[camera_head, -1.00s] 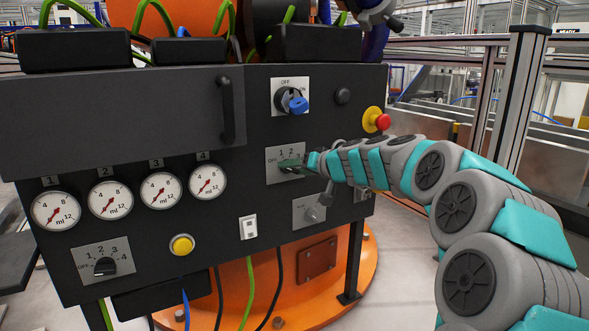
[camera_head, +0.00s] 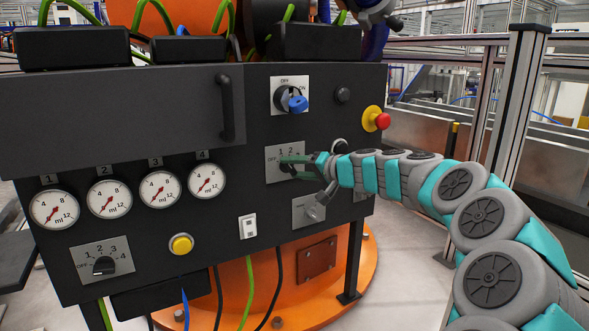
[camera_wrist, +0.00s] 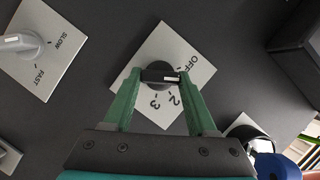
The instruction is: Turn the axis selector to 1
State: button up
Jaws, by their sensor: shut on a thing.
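The axis selector is a black knob on a pale square plate (camera_head: 272,170) marked OFF, 1, 2, 3, right of centre on the dark panel. In the wrist view its knob (camera_wrist: 158,75) has a bar with a white stripe, lying roughly level across the picture. OFF shows at its upper right, 2 and 3 below it. The 1 is hidden there, apparently behind the right finger. My gripper (camera_wrist: 159,77) is shut on the knob, one green finger at each end of the bar. In the head view my gripper (camera_head: 298,161) covers much of the knob.
A blue-handled switch (camera_head: 297,103) is above, with a red emergency button (camera_head: 382,121) to the right. A SLOW/FAST knob (camera_head: 317,212) sits just below the selector, and also shows in the wrist view (camera_wrist: 25,45). Another numbered selector (camera_head: 104,266) is at lower left.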

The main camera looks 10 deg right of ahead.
jog(key=shift+m+y, duration=0.5)
jog(key=shift+m, duration=0.5)
jog(key=shift+f+t, duration=0.1)
jog(key=shift+t, duration=0.2)
jog(key=o, duration=1.4)
jog(key=shift+c, duration=0.2)
jog(key=shift+d, duration=0.1)
jog(key=v, duration=0.7)
jog(key=shift+s+d, duration=0.25)
jog(key=shift+s, duration=0.05)
jog(key=shift+a, duration=0.1)
